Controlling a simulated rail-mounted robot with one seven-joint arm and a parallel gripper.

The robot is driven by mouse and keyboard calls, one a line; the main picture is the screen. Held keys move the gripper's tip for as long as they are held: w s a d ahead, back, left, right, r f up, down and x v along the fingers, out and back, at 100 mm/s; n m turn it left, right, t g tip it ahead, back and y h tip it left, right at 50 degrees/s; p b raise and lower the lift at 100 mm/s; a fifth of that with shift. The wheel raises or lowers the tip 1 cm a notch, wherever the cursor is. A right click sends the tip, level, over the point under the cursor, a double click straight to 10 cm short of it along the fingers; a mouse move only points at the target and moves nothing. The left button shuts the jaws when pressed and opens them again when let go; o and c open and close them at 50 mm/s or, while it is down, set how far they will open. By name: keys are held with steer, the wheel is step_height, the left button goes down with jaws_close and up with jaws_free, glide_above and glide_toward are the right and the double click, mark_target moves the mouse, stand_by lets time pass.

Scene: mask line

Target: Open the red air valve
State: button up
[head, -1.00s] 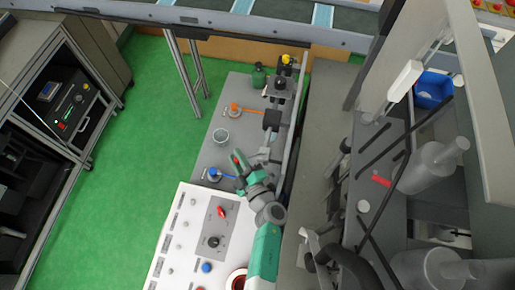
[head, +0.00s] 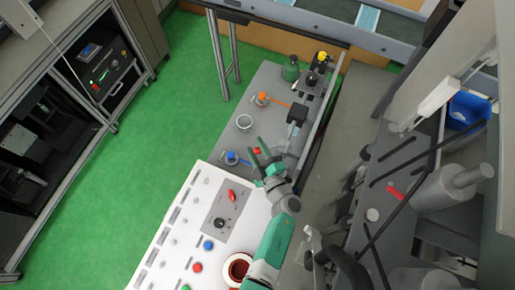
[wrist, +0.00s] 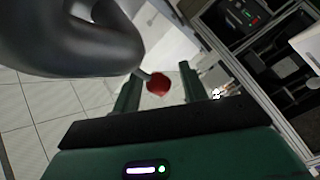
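The red air valve shows as a small red handle (head: 257,150) on the grey bench in the head view, right beside my fingertips. In the wrist view a rounded red handle (wrist: 158,85) on a short grey stem appears between my two fingers. My gripper (head: 259,157) is green and open, with a gap on both sides of the red handle in the wrist view (wrist: 160,88). I cannot tell whether a finger touches it. The valve's body is mostly hidden by my gripper in the head view.
A blue-handled valve (head: 231,158) lies left of my gripper, and an orange-handled valve (head: 262,99) farther back. A metal cup (head: 244,122) stands between them. A white control panel (head: 176,238) with a red switch (head: 231,195) is in front. Green floor (head: 150,165) is free at left.

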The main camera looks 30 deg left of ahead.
steer(key=p+v, duration=0.1)
steer(key=v, duration=0.7)
